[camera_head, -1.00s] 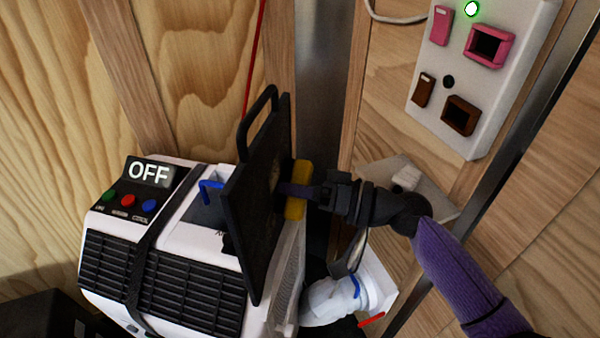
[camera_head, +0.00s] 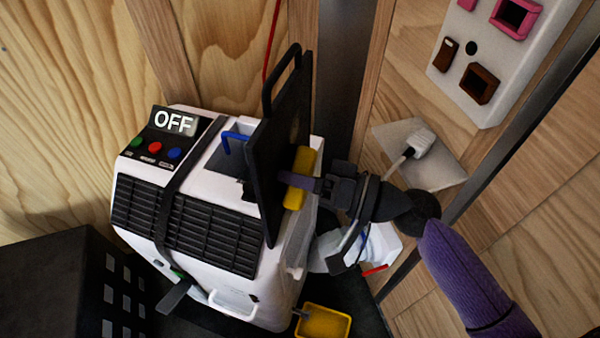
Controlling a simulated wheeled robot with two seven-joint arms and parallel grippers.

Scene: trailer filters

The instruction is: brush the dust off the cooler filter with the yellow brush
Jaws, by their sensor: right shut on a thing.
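The cooler filter (camera_head: 272,150) is a thin black upright panel with a handle loop on top, standing up out of the top of the white cooler (camera_head: 215,180). The cooler's display reads OFF. The yellow brush (camera_head: 305,160) is at the right face of the filter and looks to be against it; exact contact is hard to tell. My right gripper (camera_head: 318,187) is shut on the brush. Most of the filter's right face is turned away from view, so its dust cannot be judged. My left gripper is not in view.
A dark box (camera_head: 65,285) stands at the lower left. A yellow tray-like thing (camera_head: 323,322) lies at the bottom. A white socket panel (camera_head: 495,60) and a plugged outlet (camera_head: 420,150) are on the right wall. A blue hook (camera_head: 235,138) sits left of the filter.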

